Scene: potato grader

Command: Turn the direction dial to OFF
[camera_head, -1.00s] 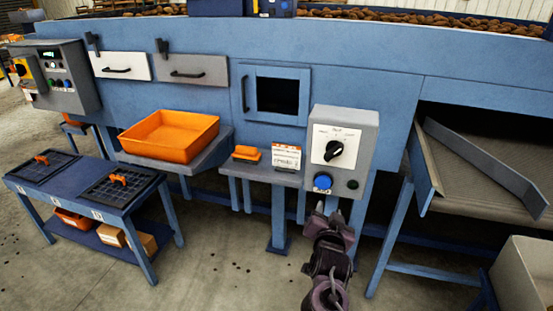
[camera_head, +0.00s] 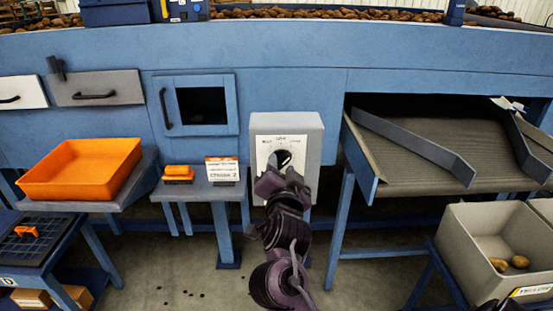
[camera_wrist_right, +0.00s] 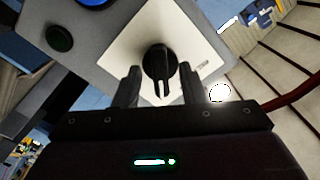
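The direction dial (camera_wrist_right: 160,63) is a black knob on a white plate (camera_wrist_right: 115,50) on a grey control box (camera_head: 309,130). In the head view the dial (camera_head: 284,158) is partly hidden behind my right gripper (camera_head: 278,176). In the right wrist view my right gripper (camera_wrist_right: 161,85) is open, its two fingers on either side of the dial's lower part, with gaps between. A blue button (camera_wrist_right: 97,2) and a dark button (camera_wrist_right: 60,38) show beside the plate. The dial's labels are too small to read surely. My left gripper is not in view.
Left of the box is a small shelf (camera_head: 228,189) with an orange item (camera_head: 178,174) and a card (camera_head: 222,169). An orange tray (camera_head: 85,168) stands farther left. A sloped chute (camera_head: 440,145) and a bin (camera_head: 465,249) with potatoes are at the right.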

